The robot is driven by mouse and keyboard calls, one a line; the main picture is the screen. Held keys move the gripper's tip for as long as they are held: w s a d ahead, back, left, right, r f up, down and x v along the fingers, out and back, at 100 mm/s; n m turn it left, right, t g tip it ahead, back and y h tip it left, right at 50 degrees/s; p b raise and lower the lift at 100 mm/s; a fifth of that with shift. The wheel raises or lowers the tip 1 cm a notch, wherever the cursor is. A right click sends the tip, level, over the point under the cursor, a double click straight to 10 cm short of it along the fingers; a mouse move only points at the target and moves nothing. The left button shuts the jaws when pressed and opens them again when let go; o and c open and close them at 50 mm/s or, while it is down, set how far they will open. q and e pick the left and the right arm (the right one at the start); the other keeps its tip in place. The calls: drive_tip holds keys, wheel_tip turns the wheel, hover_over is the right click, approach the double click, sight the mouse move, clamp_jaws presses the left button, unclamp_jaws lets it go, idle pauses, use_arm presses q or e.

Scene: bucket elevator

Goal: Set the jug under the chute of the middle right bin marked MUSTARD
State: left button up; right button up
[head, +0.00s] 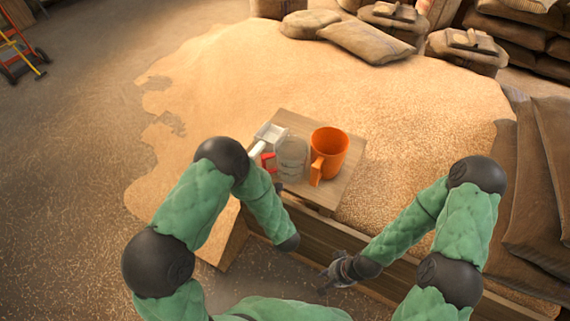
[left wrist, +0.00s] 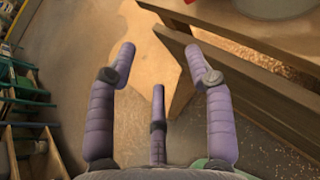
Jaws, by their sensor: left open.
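An orange jug (head: 329,148) with a handle stands upright on a wooden stand (head: 345,190) in the head view. The handle points toward me. My left arm ends left of and nearer to me than the jug; its gripper does not show clearly in the head view. In the left wrist view my left gripper (left wrist: 158,62) is open, with nothing between its purple fingers. My right gripper (head: 335,272) is low in front of the stand, apart from the jug; its jaws are too small to read. No MUSTARD bin or chute is in view.
A clear glass vessel (head: 291,158) and a metal scoop (head: 268,134) with a red part stand left of the jug. Spilled grain (head: 420,120) and sacks (head: 365,40) lie behind. A wooden plank edge (head: 310,225) runs in front.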

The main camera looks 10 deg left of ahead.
use_arm(q)
drive_tip(key=w+b, duration=0.1)
drive_tip(key=w, duration=0.2)
drive_tip(key=w+a+t+b, duration=0.1)
drive_tip(key=w, duration=0.3)
drive_tip(key=w+m+t+b, duration=0.1)
drive_tip(key=w, duration=0.2)
drive_tip(key=shift+w+a+f+h, duration=0.15)
drive_tip(key=shift+w+h, duration=0.2)
drive_tip(key=shift+h, duration=0.05)
drive_tip(key=shift+w+a, duration=0.25)
drive_tip(key=shift+w, duration=0.25)
clamp_jaws()
